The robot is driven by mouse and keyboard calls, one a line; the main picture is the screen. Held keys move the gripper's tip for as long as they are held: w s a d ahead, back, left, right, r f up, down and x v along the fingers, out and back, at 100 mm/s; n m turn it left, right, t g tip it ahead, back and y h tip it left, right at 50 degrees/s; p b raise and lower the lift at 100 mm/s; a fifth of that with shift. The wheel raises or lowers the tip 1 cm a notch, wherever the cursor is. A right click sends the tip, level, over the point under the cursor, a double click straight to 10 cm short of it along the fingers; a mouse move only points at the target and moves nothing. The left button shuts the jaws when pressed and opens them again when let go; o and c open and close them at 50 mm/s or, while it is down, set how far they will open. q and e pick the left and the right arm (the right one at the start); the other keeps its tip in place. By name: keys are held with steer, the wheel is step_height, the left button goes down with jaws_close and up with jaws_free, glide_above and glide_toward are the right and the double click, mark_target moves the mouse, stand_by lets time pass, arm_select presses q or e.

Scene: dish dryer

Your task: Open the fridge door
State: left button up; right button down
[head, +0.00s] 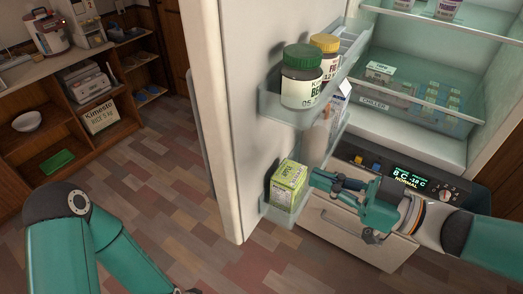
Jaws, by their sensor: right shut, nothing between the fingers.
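The fridge door (222,110) stands open, swung out to the left, with its inner side and shelves facing me. The fridge interior (415,125) is exposed on the right, with glass shelves and a chiller drawer (420,92). My right gripper (316,182) is shut and empty, in front of the fridge opening beside the lower door shelf and a green box. Whether it touches the door shelf I cannot tell. My left arm comes in at the lower left over the floor; only the edge of its gripper shows at the bottom, too little to judge.
The door shelves hold a green-lidded jar (302,78), a yellow-lidded jar (325,52) and the green box (287,182). A control panel (410,178) and lower drawer (352,232) are behind my right arm. Wooden shelving (75,110) stands at left; the tiled floor between is clear.

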mark_target(249, 149)
steer(key=p+x, duration=0.2)
steer(key=x, duration=1)
steer(key=shift+w, duration=0.25)
arm_select(q)
step_height(249, 149, up, 2)
steer(key=shift+a+r, duration=0.1)
